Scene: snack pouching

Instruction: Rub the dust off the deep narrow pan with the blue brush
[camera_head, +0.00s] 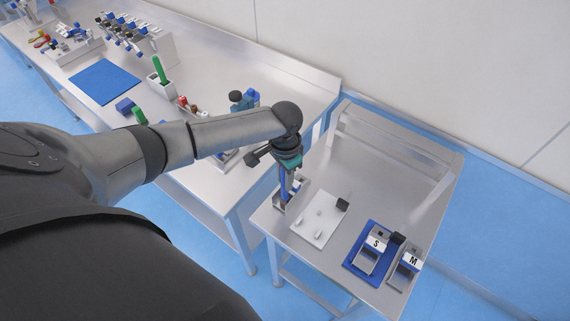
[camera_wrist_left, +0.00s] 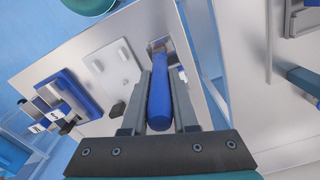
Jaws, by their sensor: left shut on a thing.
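My left gripper (camera_head: 287,168) is shut on the upright blue brush (camera_head: 284,188) above the front left corner of the right-hand table. In the left wrist view, the brush's blue handle (camera_wrist_left: 160,98) lies between the fingers. Its lower end is at a small metal holder (camera_wrist_left: 158,46) at the table's edge; whether it touches is hidden. Two metal pans stand to the right in the head view: one labelled S (camera_head: 376,244) on a blue mat (camera_head: 352,266), and one labelled M (camera_head: 410,262) beside it. I cannot tell which is the deep narrow one. My right gripper is out of view.
A white board (camera_head: 316,229) with small pegs and a black block (camera_head: 342,205) lies between the holder and the blue mat. A raised metal shelf (camera_head: 390,150) runs along the back. The left table (camera_head: 215,70) carries bottles, a blue pad (camera_head: 104,82) and racks.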

